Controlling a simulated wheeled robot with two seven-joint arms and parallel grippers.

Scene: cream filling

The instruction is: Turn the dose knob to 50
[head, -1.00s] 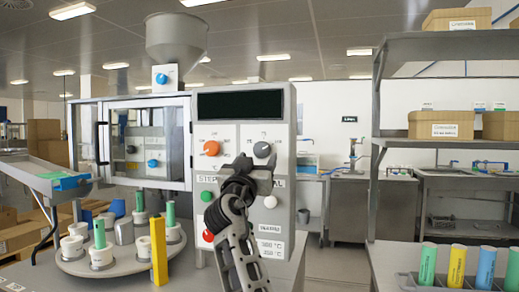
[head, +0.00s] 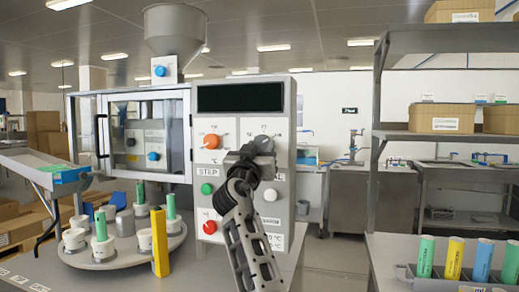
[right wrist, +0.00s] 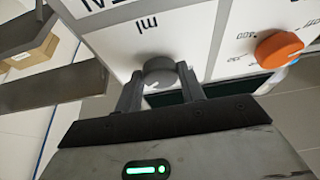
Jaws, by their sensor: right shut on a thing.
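The grey dose knob (head: 264,144) is on the upper right of the machine's front panel, right of an orange knob (head: 211,142). In the right wrist view the grey knob (right wrist: 159,72) sits between my two fingers beside a label reading "ml", with a pale mark on its face. My right gripper (head: 256,151) is shut on the grey knob, its fingers on opposite sides. The scale around the knob is partly hidden by the gripper, and the number it points to is not readable. My left gripper is not in view.
The panel has a dark display (head: 240,98), a green button (head: 207,188), a red button (head: 210,227) and a white button (head: 271,194). A turntable (head: 122,250) with cups and tubes stands at left. A rack of coloured tubes (head: 455,286) is at lower right.

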